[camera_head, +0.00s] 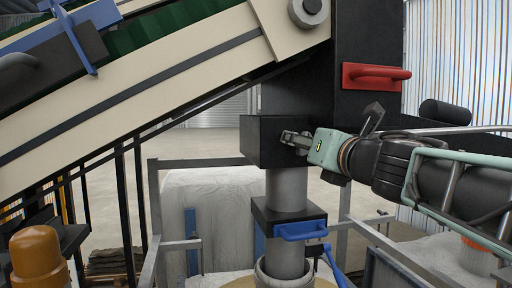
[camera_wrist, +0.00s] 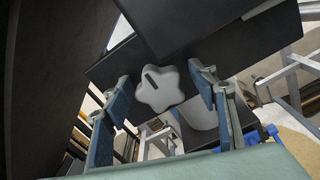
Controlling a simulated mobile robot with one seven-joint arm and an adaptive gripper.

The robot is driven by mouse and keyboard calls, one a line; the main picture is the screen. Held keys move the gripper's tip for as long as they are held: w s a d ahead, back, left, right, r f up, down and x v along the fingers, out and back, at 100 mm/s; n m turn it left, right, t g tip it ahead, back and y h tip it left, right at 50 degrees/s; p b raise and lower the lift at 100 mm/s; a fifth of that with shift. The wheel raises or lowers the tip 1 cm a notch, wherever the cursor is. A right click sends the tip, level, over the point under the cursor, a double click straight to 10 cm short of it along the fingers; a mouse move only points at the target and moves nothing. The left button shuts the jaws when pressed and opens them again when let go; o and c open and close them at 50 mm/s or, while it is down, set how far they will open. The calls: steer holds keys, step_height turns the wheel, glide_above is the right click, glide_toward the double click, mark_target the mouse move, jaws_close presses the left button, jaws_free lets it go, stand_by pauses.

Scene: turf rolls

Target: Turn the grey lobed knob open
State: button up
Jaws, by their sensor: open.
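The grey lobed knob (camera_wrist: 160,92) shows in the wrist view on the face of a black box, with a dark slot mark slanting from its centre toward the upper left. My gripper (camera_wrist: 161,80) is open, with one finger to the left of the knob and one to the right. I see gaps between the knob and both fingers; how far the tips reach along its depth I cannot tell. In the head view my gripper (camera_head: 290,138) is at the right part of the black box (camera_head: 258,140), and its fingers hide the knob there.
A grey pipe (camera_head: 286,188) runs below the box to a lower black block with a blue handle (camera_head: 300,230). A red handle (camera_head: 375,76) is on the black column above my arm. A sloping conveyor (camera_head: 150,80) fills the upper left. Metal rails stand below.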

steer(key=shift+w, duration=0.15)
steer(key=c, duration=1.2)
steer(key=shift+o, duration=0.2)
